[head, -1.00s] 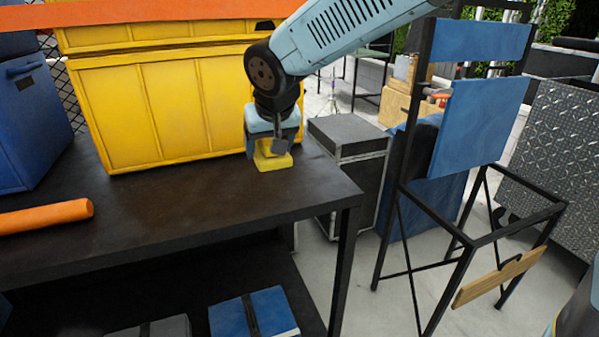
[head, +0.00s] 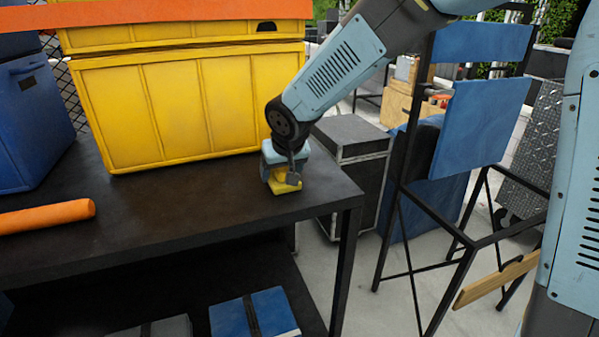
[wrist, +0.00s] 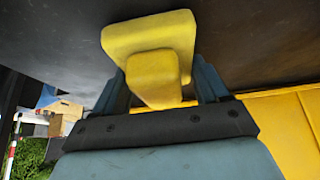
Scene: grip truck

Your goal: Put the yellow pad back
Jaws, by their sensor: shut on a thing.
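The yellow pad (head: 286,186) is at the right end of the dark table top (head: 200,205), low at its surface; I cannot tell whether it touches. In the wrist view the yellow pad (wrist: 150,45) shows as a wider plate with a raised block on it. My gripper (head: 282,177) is above the pad and shut on its block. In the wrist view my gripper (wrist: 158,85) has one finger on each side of the block. The finger tips are partly hidden by the block.
A large yellow crate (head: 170,110) stands just left of my gripper on the table. An orange cylinder (head: 45,216) lies at the front left. A black case (head: 350,170) and a blue folding chair (head: 478,125) stand right of the table. The front middle of the table is clear.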

